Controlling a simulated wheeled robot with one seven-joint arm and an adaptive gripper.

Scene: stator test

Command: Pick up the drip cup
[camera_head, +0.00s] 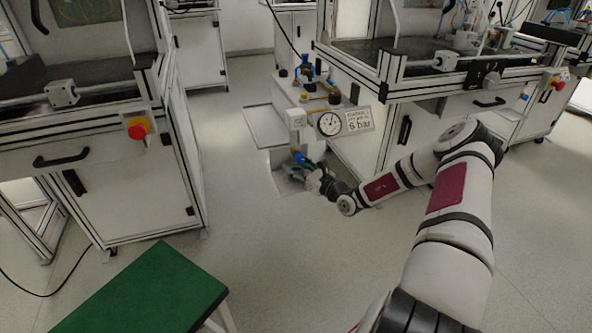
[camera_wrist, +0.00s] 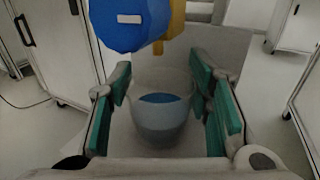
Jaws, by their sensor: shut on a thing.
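The drip cup (camera_wrist: 160,118) is a pale, translucent cup with something blue showing inside it, in the middle of the wrist view. My gripper (camera_wrist: 162,98) has its green-padded fingers on both sides of the cup and is shut on it. In the head view my gripper (camera_head: 308,176) is at the low white test station, beneath its gauge. The cup is too small and covered to make out there. A blue round part (camera_wrist: 118,24) with a yellow piece beside it hangs just above and beyond the cup. I cannot tell whether the cup touches a surface below.
A pressure gauge (camera_head: 330,123) with a "6 bar" sign is on the station above my gripper. A white cabinet bench (camera_head: 400,125) stands close on the right. Another bench with a red button (camera_head: 138,130) is on the left. A green-topped stool (camera_head: 150,295) is in front; the floor between is clear.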

